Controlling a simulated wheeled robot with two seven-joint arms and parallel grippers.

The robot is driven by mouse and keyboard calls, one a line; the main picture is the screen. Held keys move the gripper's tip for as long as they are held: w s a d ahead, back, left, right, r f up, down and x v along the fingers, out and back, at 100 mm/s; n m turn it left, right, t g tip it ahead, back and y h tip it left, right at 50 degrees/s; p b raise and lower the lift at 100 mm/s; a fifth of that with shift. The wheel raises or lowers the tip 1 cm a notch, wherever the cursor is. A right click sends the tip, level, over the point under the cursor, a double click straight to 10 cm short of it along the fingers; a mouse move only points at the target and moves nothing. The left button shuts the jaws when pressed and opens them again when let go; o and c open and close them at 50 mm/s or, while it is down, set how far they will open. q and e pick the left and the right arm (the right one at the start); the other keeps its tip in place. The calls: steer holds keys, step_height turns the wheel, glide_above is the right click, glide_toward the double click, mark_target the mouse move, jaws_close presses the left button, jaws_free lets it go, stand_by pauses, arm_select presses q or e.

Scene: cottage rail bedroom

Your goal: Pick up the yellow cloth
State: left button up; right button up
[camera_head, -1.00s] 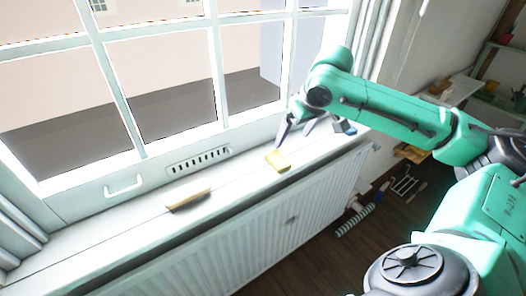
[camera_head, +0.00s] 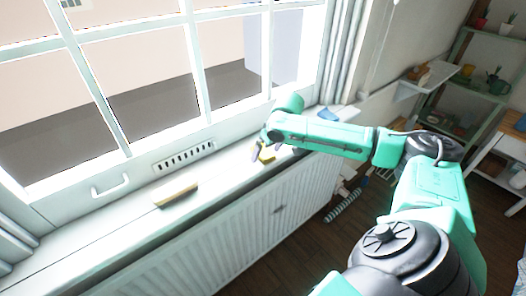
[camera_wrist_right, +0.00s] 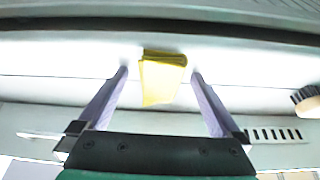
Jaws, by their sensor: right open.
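The yellow cloth (camera_head: 267,157) is a small folded pad lying on the white windowsill (camera_head: 120,222). In the right wrist view the cloth (camera_wrist_right: 162,78) lies between the two fingers, with a gap on each side. My right gripper (camera_head: 269,153) is open and low over the sill at the cloth, its fingers on either side of it. It also shows in the right wrist view (camera_wrist_right: 159,74), empty. The arm hides part of the sill behind the cloth. My left gripper is not in view.
A wooden-backed brush (camera_head: 176,194) lies on the sill to the left. A blue item (camera_head: 328,114) is at the sill's right end. The window (camera_head: 150,80) rises behind, with a handle (camera_head: 110,188) at its base. A radiator (camera_head: 215,236) stands below the sill.

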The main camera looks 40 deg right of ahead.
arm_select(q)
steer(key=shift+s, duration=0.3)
arm_select(e)
steer(key=c, duration=1.4)
steer(key=shift+r, duration=0.1)
